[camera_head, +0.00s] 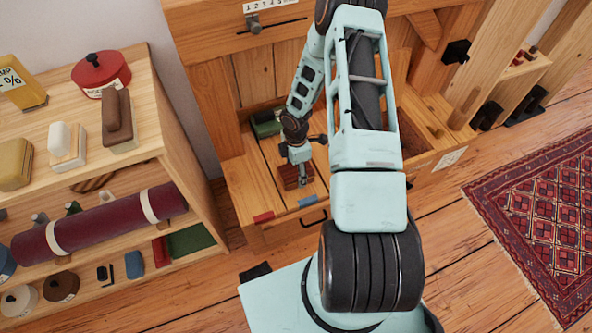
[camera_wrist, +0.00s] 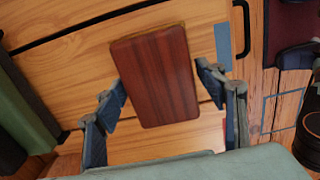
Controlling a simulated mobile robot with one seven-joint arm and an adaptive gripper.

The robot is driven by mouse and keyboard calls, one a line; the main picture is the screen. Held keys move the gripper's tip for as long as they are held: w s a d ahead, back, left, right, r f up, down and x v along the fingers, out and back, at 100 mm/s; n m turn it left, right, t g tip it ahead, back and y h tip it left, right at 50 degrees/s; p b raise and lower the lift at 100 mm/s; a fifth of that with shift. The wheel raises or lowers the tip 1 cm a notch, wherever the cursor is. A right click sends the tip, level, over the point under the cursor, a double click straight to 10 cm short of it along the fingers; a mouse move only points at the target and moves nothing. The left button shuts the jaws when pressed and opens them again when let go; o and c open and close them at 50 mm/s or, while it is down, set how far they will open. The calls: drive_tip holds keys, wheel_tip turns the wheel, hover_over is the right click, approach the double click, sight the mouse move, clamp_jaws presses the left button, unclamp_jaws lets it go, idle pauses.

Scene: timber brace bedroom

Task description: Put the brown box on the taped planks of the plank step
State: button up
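The brown box (camera_head: 291,177), a flat reddish-brown block, is low over the plank step (camera_head: 265,180) in the head view. In the wrist view the box (camera_wrist: 155,75) shows its striped top, with wooden planks around it. My gripper (camera_head: 300,157) points down at it. In the wrist view the fingers (camera_wrist: 163,88) stand on both sides of the box's near end, with narrow gaps showing, so they look open. Red tape (camera_head: 264,217) and blue tape (camera_head: 308,201) mark the step's front edge; blue tape also shows beside the box in the wrist view (camera_wrist: 222,45). The box's underside is hidden.
A green object (camera_head: 266,124) lies at the back of the step. A dark handle (camera_head: 313,220) is on its front. A shelf (camera_head: 150,110) with a rolled mat and small items stands at the left. A red patterned rug (camera_head: 545,215) lies on the floor at the right.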

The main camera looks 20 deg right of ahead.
sight(296, 170)
drive_tip(key=shift+o, duration=0.3)
wheel_tip(296, 170, up, 12)
drive_tip(key=p, duration=0.4)
drive_tip(key=shift+r, duration=0.15)
